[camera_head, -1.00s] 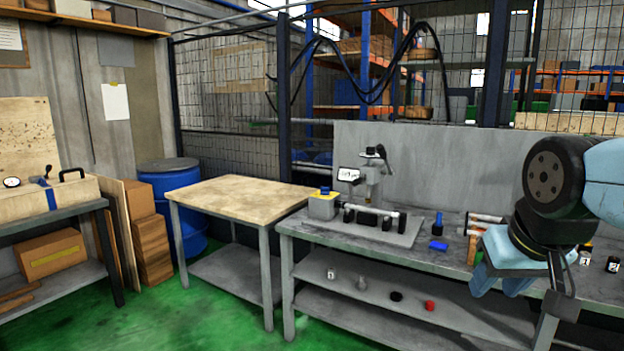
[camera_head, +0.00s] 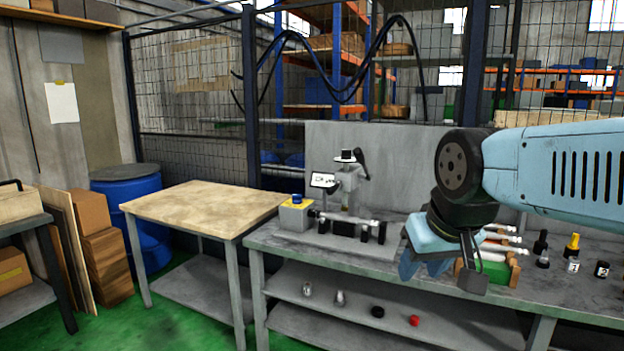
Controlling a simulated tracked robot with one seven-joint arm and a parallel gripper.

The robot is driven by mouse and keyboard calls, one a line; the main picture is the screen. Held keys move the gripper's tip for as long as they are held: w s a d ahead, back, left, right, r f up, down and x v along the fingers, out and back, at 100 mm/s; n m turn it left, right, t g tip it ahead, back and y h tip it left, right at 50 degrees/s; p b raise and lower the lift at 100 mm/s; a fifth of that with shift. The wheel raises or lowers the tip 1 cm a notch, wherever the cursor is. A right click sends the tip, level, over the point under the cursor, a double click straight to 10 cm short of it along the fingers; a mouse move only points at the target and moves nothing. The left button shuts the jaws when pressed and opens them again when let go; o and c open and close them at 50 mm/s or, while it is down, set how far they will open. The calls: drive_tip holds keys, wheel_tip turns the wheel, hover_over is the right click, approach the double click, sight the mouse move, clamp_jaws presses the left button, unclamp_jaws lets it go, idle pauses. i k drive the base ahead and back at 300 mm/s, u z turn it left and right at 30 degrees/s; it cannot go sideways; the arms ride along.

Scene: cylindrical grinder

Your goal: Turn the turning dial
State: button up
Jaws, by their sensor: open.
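The small grey grinder (camera_head: 346,190) stands on the grey workbench. It has a small display (camera_head: 323,180), a dark part on its top (camera_head: 347,155) and a black lever (camera_head: 362,163). A grey box with a yellow top (camera_head: 296,214) at its left end carries a blue knob (camera_head: 297,198). I cannot tell for sure which part is the turning dial.
A wood-topped table (camera_head: 205,208) stands left of the workbench (camera_head: 480,302). Bottles and a rack (camera_head: 495,268) stand on the bench to the right. Small parts, including a red one (camera_head: 414,320), lie on the lower shelf. A blue drum (camera_head: 128,200) stands behind.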

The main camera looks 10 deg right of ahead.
sight(295, 199)
drive_tip(key=u, duration=0.05)
drive_tip(key=i, duration=0.45)
drive_tip(key=z, duration=0.2)
drive_tip(key=k, duration=0.95)
drive_tip(key=u, duration=0.15)
drive_tip(key=i, duration=1.9)
drive_tip(key=u, duration=0.15)
